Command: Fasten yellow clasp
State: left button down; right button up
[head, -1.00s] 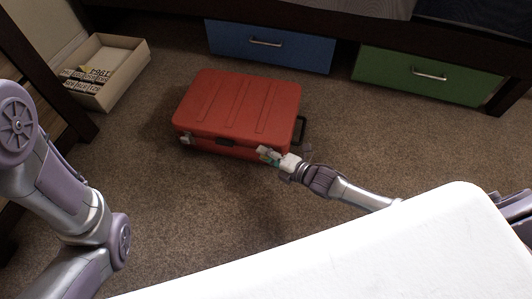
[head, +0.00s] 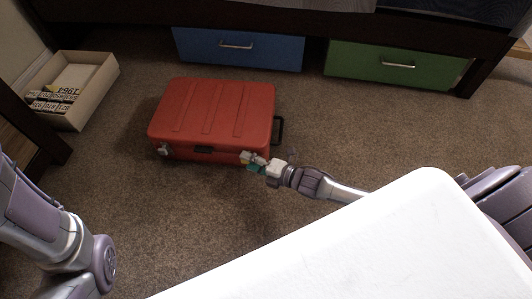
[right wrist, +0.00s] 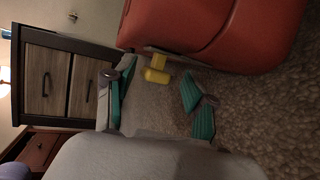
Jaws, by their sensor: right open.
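A red suitcase (head: 212,112) lies flat on the carpet, its lid down. In the right wrist view its red side (right wrist: 215,30) fills the top right. The yellow clasp (right wrist: 157,74) sticks out from the suitcase edge there; I cannot tell if it is latched. In the head view it is too small and covered to make out surely. My right gripper (head: 252,163) is at the suitcase's front right corner. In the right wrist view its teal fingers are spread apart, with the clasp beyond the gap between them. My left arm shows at the lower left, its gripper out of frame.
An open box (head: 82,90) stands at the left. Blue (head: 238,48) and green (head: 398,66) drawers are behind. Carpet in front is clear.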

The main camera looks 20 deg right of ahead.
jog(key=v, duration=1)
jog(key=shift+s, duration=0.2)
